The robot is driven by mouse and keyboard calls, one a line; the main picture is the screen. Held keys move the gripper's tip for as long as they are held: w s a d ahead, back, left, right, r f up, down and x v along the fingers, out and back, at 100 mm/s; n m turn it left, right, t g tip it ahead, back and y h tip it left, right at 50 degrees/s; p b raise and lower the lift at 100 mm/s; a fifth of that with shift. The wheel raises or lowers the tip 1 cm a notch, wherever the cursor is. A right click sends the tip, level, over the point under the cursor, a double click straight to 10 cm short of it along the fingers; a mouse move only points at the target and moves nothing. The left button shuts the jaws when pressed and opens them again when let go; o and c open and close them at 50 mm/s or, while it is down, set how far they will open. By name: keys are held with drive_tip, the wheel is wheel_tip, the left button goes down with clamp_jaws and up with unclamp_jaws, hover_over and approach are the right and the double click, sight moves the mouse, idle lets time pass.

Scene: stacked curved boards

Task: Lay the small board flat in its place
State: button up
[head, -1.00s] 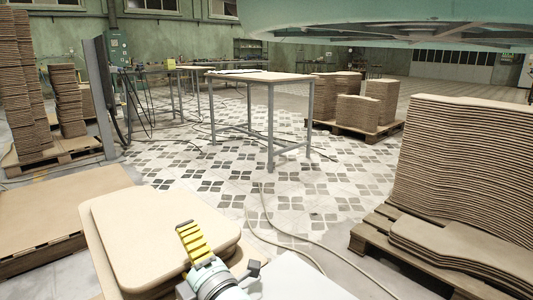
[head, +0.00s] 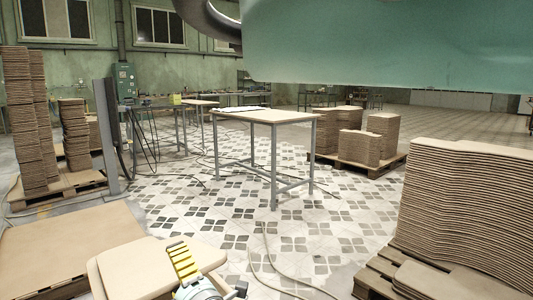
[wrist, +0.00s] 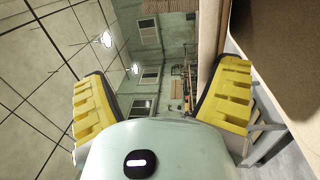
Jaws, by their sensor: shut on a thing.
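The small board (head: 125,268) is tan with rounded corners and shows at the bottom of the head view, over another tan layer at its left and lower edge. My gripper (head: 182,258) shows one yellow finger lying against the board's right part. In the wrist view, my gripper (wrist: 160,100) has its yellow fingers wide apart, left and right. A tan board edge (wrist: 212,35) runs beside the right finger. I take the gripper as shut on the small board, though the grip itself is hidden. Whether the board touches what is under it cannot be told.
A low tan stack (head: 60,245) stands at left. A tall stack of curved boards (head: 465,205) stands at right, with a lower pile (head: 440,280) in front of it. A table (head: 250,116) stands ahead. Cables (head: 270,255) cross the tiled floor (head: 215,205).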

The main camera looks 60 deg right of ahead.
drive_tip(key=w+a+r+y+p, duration=0.1)
drive_tip(key=w+a+r+p, duration=0.3)
drive_tip(key=r+p, duration=0.3)
drive_tip(key=w+a+r+n+g+p, duration=0.1)
drive_tip(key=w+a+r+p, duration=0.4)
drive_tip(key=w+r+p, duration=0.2)
drive_tip(key=shift+w+a+r+g+y+p, duration=0.2)
drive_tip(key=shift+a+g+y+p, duration=0.15)
drive_tip(key=shift+p, duration=0.3)
drive_tip(key=shift+d, duration=0.1)
